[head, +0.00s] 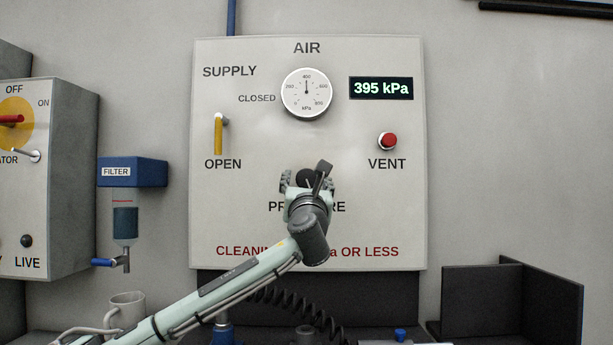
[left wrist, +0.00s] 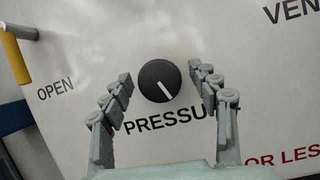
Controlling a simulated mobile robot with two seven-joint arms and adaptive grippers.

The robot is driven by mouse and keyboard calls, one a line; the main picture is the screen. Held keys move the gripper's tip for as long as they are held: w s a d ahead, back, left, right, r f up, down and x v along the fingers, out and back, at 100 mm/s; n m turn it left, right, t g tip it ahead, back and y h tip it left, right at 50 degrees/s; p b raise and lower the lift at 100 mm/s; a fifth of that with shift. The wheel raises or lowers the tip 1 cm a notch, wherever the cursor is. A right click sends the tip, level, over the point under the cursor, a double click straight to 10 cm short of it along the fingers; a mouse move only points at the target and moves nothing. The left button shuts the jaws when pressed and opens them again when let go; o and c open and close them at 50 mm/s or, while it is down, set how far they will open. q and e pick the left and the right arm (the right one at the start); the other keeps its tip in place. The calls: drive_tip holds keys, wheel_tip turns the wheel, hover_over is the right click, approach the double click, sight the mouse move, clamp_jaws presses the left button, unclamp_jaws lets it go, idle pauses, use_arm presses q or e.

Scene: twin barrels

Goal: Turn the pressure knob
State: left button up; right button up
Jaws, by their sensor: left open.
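The black round pressure knob (left wrist: 159,81) with a white pointer line sits on the pale air panel (head: 250,150), above the word PRESSURE. In the left wrist view the pointer slants down and to the right. My left gripper (left wrist: 161,85) is open, with one finger on each side of the knob and a gap to it on both sides. In the head view my left gripper (head: 304,182) is in front of the knob and hides part of it. The display (head: 381,88) reads 395 kPa, and the gauge (head: 306,93) needle points near 400. My right gripper is not in view.
A yellow supply lever (head: 218,134) points down to OPEN at the panel's left. A red VENT button (head: 387,141) is at the right. A filter unit (head: 132,172) and a control box (head: 58,180) stand left of the panel. A dark holder (head: 485,300) is at lower right.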

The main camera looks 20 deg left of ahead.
use_arm(q)
drive_tip(key=shift+w+a+r, duration=0.15)
drive_tip(key=shift+w+r, duration=0.1)
drive_tip(key=shift+w, duration=0.3)
drive_tip(key=c, duration=1.2)
